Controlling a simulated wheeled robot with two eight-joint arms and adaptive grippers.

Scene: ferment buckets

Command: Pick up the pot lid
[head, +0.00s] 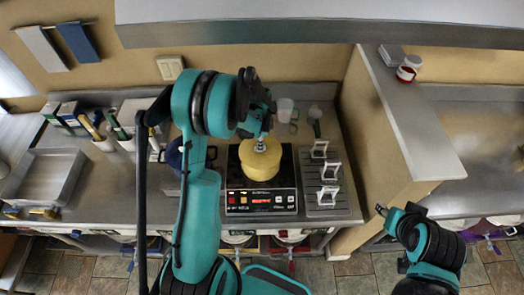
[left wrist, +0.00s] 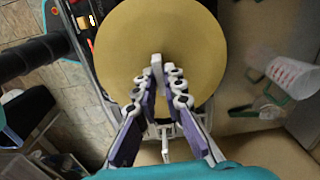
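The pot lid (head: 262,159) is round and yellow, on or just over a yellow pot on the black cooktop (head: 260,202); I cannot tell if a gap lies between lid and pot. In the left wrist view the lid (left wrist: 150,30) fills the upper middle as a flat disc. My left gripper (head: 261,140) is right above the lid's centre. Its fingers (left wrist: 158,75) converge on the small grey knob at the lid's centre and look shut on it. My right gripper (head: 381,210) is at the lower right, far from the lid; its opening is too small to tell.
A grey rack with white holders (head: 325,180) stands right of the cooktop. A clear cup (head: 285,110) is behind it. A metal tray (head: 45,177) is at the left. A shelf (head: 320,25) hangs above the back. A partition wall (head: 410,120) rises on the right.

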